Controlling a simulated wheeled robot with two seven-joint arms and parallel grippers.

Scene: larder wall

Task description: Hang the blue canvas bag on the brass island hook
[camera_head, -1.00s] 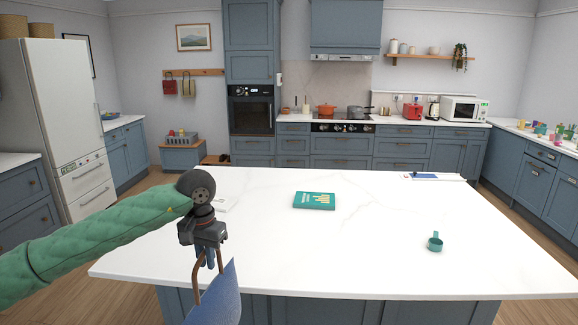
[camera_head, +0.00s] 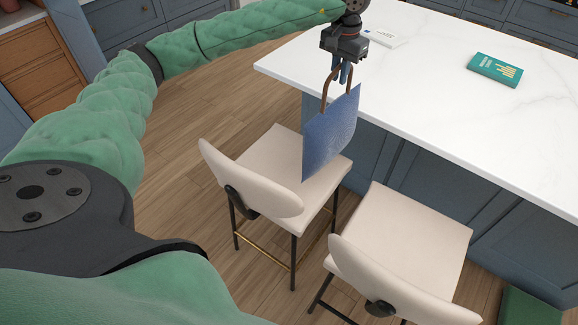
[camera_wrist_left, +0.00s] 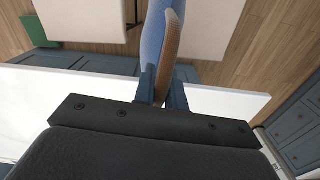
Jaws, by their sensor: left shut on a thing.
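My left gripper (camera_head: 342,72) is shut on the brown handle (camera_head: 325,90) of the blue canvas bag (camera_head: 328,138). The bag hangs below the fingers, in front of the island's (camera_head: 430,98) near side, over a stool seat in the head view. In the left wrist view the fingers (camera_wrist_left: 161,88) close on the handle (camera_wrist_left: 174,42), with the blue bag (camera_wrist_left: 153,35) beside it. I cannot see the brass island hook in either view. My right gripper is not in view.
Two cream stools (camera_head: 268,186) (camera_head: 410,232) stand by the island's blue panelled side. A teal book (camera_head: 495,69) lies on the white top. A green object (camera_head: 530,306) is on the floor at lower right. Wooden floor (camera_head: 190,125) is open left of the stools.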

